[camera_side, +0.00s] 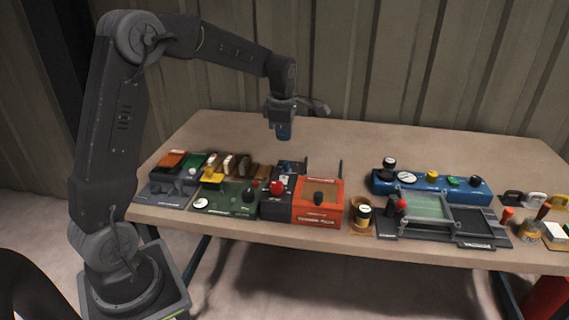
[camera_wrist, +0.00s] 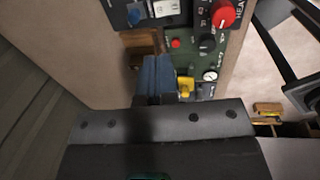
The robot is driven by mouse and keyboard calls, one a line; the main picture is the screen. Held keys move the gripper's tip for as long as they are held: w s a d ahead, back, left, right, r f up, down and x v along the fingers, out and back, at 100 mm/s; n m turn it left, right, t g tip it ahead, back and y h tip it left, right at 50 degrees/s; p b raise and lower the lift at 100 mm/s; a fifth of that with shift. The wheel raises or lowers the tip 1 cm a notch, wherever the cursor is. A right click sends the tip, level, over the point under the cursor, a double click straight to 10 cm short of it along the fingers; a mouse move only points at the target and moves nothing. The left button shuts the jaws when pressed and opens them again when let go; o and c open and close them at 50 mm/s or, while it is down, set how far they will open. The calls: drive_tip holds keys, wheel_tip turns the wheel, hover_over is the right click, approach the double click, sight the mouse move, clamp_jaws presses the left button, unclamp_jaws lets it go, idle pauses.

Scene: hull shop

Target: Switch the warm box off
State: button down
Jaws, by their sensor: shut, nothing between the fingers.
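An orange box (camera_side: 318,212) stands near the table's front edge in the side view, with a dark knob (camera_side: 319,198) on its brown top. It looks like the warm box, but its white lettering is too small to read surely. The knob's setting cannot be told. My gripper (camera_side: 283,133) is above the table, behind and above the orange box, pointing down. Its blue fingers (camera_wrist: 158,76) are shut and empty in the wrist view. The orange box does not show in the wrist view.
Left of the orange box is a dark unit with a red knob (camera_side: 277,187), also in the wrist view (camera_wrist: 223,14). A green panel (camera_side: 228,195) lies further left. A blue button box (camera_side: 430,185) and a framed tray (camera_side: 430,207) stand right. The table's back is clear.

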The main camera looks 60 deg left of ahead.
sight(284, 182)
drive_tip(key=f, duration=0.4)
drive_tip(key=w+a+f, duration=0.1)
drive_tip(key=f, duration=0.9)
drive_tip(key=shift+w+a, duration=0.15)
drive_tip(key=shift+r, duration=0.1)
drive_tip(key=shift+w+a+f+g+h, duration=0.1)
drive_tip(key=shift+a+f+g+h, duration=0.05)
drive_tip(key=shift+f+g+h, duration=0.2)
drive_tip(key=shift+s+d+r, duration=0.1)
drive_tip(key=shift+s+d, duration=0.55)
drive_tip(key=shift+s, duration=0.05)
drive_tip(key=shift+r, duration=0.1)
wheel_tip(284, 182, up, 14)
drive_tip(key=s+d, duration=0.1)
drive_tip(key=shift+s+d, duration=0.15)
drive_tip(key=shift+d, duration=0.05)
